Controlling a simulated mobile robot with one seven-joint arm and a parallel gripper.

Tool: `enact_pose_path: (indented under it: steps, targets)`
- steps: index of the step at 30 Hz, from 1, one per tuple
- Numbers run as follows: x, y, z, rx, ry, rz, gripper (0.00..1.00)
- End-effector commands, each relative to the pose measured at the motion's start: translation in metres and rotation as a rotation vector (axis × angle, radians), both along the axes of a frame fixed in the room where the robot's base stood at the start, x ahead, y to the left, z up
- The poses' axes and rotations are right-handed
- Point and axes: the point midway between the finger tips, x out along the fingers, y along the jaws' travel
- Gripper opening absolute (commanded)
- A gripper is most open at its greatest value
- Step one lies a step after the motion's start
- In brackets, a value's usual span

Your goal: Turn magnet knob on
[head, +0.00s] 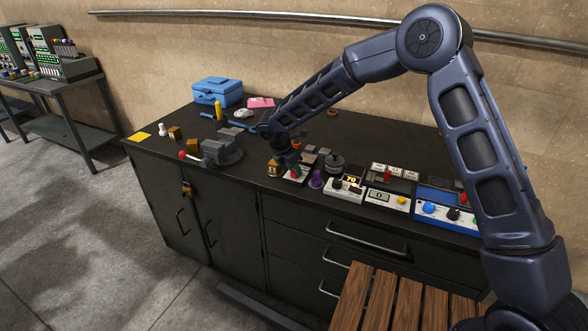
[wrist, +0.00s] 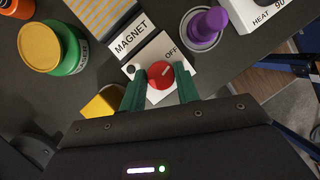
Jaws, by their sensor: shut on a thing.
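The magnet knob (wrist: 160,83) is red with a white pointer line, on a white panel (wrist: 143,63) lettered MAGNET and OFF in the wrist view. The pointer line points up and to the right, toward the OFF lettering. My gripper (wrist: 160,85) has its two green fingers on either side of the knob, shut on it. In the head view my gripper (head: 289,160) reaches down over the same small white panel (head: 295,178) on the bench; the red knob shows just below the fingers there.
A purple knob (wrist: 210,25) stands close on the right, and a yellow and green round thing (wrist: 52,47) on the left. A yellow block (wrist: 103,103) lies beside the left finger. In the head view, a vise (head: 222,150) stands to the left and a display box (head: 345,188) to the right.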

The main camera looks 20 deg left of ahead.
Motion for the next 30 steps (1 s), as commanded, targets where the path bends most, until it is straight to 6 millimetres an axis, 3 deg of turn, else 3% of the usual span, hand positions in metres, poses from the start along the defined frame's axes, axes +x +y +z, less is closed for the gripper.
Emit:
enact_pose_path:
  steps: [30]
  targets:
    - [0.0055, 0.0021, 0.0000, 0.001, 0.001, -0.945, 0.09]
